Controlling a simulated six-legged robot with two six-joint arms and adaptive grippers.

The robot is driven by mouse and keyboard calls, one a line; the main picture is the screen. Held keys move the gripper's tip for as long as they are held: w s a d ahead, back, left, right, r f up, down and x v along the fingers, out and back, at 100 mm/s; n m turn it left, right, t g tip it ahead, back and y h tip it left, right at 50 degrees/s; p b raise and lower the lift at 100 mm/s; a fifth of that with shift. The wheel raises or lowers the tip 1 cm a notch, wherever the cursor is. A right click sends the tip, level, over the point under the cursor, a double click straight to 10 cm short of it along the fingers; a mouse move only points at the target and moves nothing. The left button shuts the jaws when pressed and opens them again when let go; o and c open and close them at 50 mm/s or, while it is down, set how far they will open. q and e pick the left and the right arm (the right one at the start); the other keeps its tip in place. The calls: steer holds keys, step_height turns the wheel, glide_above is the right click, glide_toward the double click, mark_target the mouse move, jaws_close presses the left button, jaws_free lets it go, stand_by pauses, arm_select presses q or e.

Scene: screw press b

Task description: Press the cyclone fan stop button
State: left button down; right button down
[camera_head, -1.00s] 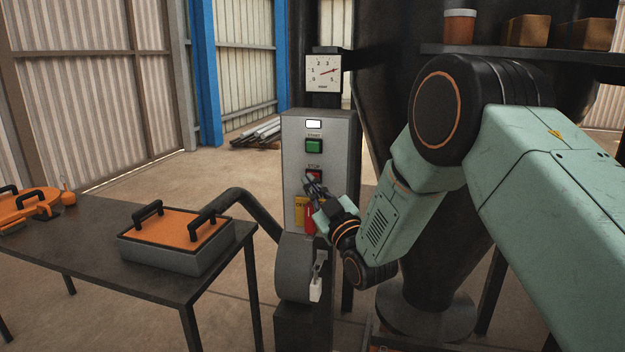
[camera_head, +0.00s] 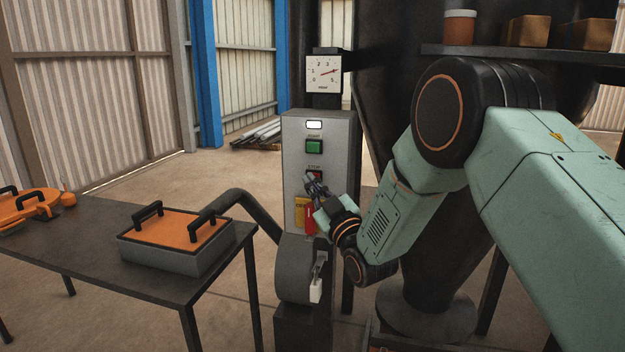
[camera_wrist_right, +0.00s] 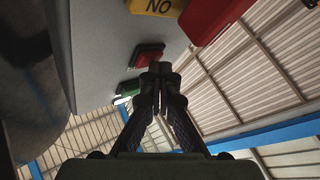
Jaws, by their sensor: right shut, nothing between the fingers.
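The red stop button (camera_head: 315,175) sits on the front of the grey control box (camera_head: 294,165), under a "STOP" label, with the green start button (camera_head: 314,147) above it. My right gripper (camera_head: 311,181) is shut and empty, its fingertips in front of the lower part of the stop button in the head view. In the right wrist view the shut fingertips (camera_wrist_right: 160,70) are close beside the red button (camera_wrist_right: 148,56); I cannot tell whether they touch it. The green button (camera_wrist_right: 128,90) is beyond it there. My left gripper is not in view.
A dial gauge (camera_head: 324,73) stands above the box. A dark table (camera_head: 90,262) with an orange-topped case (camera_head: 178,233) is at left.

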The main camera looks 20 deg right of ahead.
stand_by(0.5)
steer(key=shift+s+a, duration=0.4)
steer(key=shift+s, duration=0.3)
steer(key=shift+s+a+p, duration=0.3)
steer(key=shift+s+a, duration=0.4)
steer(key=shift+s, duration=0.35)
steer(key=shift+s+a+p, duration=0.3)
steer(key=shift+s+a, duration=0.4)
steer(key=shift+s, duration=0.3)
steer(key=shift+f, duration=0.1)
